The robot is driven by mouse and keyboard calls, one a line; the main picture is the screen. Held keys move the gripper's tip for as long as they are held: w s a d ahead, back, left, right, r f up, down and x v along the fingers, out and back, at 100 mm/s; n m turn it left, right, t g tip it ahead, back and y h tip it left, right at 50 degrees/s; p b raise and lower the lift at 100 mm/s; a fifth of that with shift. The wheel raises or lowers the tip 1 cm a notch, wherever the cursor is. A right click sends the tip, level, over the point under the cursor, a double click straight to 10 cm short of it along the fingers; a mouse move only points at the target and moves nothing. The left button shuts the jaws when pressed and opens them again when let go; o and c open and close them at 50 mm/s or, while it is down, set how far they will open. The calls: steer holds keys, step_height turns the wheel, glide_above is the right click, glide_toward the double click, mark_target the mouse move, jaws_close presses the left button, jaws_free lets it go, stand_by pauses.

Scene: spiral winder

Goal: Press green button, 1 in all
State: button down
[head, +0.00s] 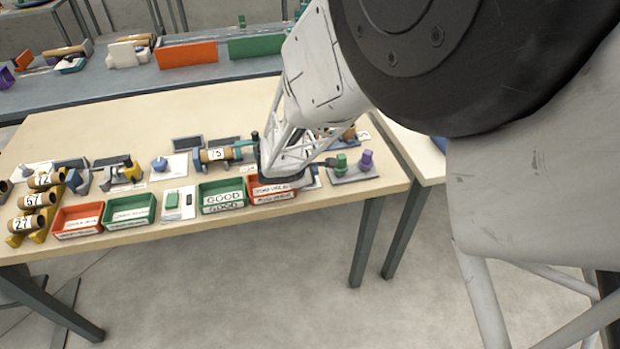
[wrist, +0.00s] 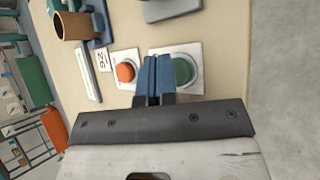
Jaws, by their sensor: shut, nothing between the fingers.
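The green button (wrist: 183,72) shows in the wrist view, a round green cap in a light ring on a white plate. My gripper (wrist: 153,62) is shut and empty. Its blue fingers stand just left of the green cap in that view and overlap the edge of its plate; I cannot tell the height between them. A red-orange button (wrist: 125,72) on its own white plate is on the other side of the fingers. In the head view my gripper is over the right part of the table, and the arm hides the buttons.
In the wrist view, a brown tube (wrist: 75,26) in a blue holder stands at the upper left. In the head view, red and green bins, such as the GOOD bin (head: 222,197), line the front edge. A base with green and purple pieces (head: 366,159) stands right of my gripper.

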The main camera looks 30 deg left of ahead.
steer(key=shift+f, duration=0.45)
stand_by(0.7)
steer(key=shift+r, duration=0.85)
steer(key=shift+r, duration=2.5)
